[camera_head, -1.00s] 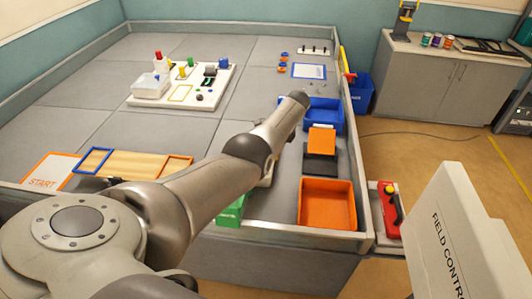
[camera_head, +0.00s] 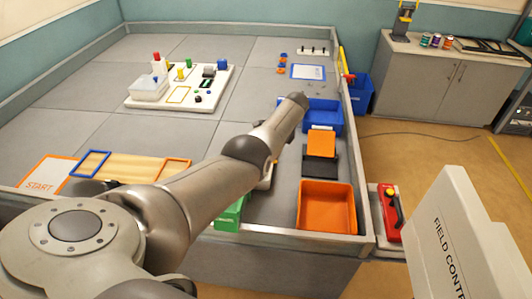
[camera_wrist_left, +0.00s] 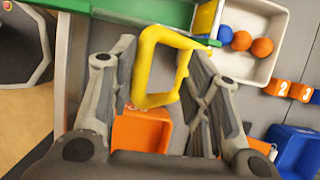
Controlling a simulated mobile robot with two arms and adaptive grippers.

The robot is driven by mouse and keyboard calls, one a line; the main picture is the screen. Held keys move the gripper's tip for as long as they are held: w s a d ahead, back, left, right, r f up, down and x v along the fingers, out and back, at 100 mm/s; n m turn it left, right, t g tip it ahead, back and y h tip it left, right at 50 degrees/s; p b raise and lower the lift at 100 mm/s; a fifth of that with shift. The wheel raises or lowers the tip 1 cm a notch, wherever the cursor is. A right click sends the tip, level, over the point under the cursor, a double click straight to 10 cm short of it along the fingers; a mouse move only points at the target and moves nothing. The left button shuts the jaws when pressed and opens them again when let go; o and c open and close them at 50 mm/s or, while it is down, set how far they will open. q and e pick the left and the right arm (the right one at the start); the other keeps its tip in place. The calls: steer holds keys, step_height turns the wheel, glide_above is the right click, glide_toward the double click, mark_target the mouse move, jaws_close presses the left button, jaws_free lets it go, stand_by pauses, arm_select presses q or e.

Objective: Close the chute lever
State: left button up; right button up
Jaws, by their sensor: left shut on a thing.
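A yellow loop-shaped handle (camera_wrist_left: 152,65), which I take for the chute lever, stands between the fingers of my left gripper (camera_wrist_left: 158,72) in the left wrist view. The gripper is shut on it. Behind it runs a green chute (camera_wrist_left: 165,12), its end beside a white tray (camera_wrist_left: 271,65) holding a blue ball and orange balls. In the head view my left arm hides the gripper and the handle; part of a green piece (camera_head: 230,214) shows below the arm. My right gripper is not in view.
An orange bin (camera_head: 327,232) stands at the field's near right corner, with a blue bin (camera_head: 323,122) farther back. A white FIELD CONTROL box (camera_head: 462,235) and a red device (camera_head: 390,205) stand right of the wall. The grey field's middle is mostly clear.

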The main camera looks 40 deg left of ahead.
arm_select(q)
steer(key=shift+w+a, duration=0.1)
steer(key=shift+w, duration=0.05)
steer(key=v, duration=1.2)
steer(key=shift+f, duration=0.1)
stand_by(0.4)
